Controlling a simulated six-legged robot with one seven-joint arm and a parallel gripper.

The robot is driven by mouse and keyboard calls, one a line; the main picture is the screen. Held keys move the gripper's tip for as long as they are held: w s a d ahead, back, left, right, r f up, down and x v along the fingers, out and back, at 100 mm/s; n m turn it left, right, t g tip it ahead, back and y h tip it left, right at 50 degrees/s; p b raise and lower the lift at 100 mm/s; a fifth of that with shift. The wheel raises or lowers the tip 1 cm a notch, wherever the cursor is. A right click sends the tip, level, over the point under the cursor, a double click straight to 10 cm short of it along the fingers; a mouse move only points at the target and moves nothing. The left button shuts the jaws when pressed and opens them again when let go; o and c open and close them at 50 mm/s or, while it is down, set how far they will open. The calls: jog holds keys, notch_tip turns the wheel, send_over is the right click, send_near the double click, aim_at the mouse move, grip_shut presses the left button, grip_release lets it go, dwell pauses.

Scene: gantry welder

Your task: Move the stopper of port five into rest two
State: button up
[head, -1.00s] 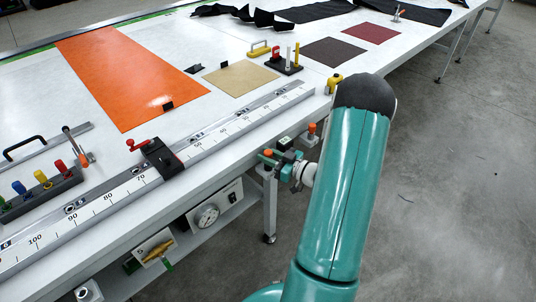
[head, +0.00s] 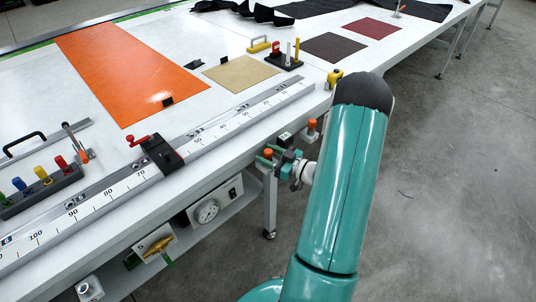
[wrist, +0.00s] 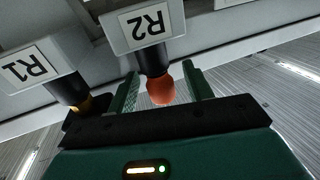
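The wrist view is upside down and shows the label R2 of rest two (wrist: 144,22) with a black neck. An orange-red round stopper end (wrist: 161,91) is at the end of that neck, in line with it. How deep it sits is hard to tell. My gripper (wrist: 163,88) has one green finger on each side of the stopper, with a narrow gap at both sides, so it looks open. In the head view my gripper (head: 282,160) is at the table's front edge, beside an orange knob (head: 267,153). The plate marked 5 (head: 146,240) carries a brass fitting (head: 158,247) below the table.
Rest one (wrist: 28,66) is close beside rest two, with a yellowish tip at its black neck. Another orange knob (head: 311,124) stands near my wrist. The ruler rail (head: 110,196) and a gauge box (head: 213,206) line the table front. Floor at right is clear.

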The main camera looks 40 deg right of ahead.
jog(key=v, duration=1.4)
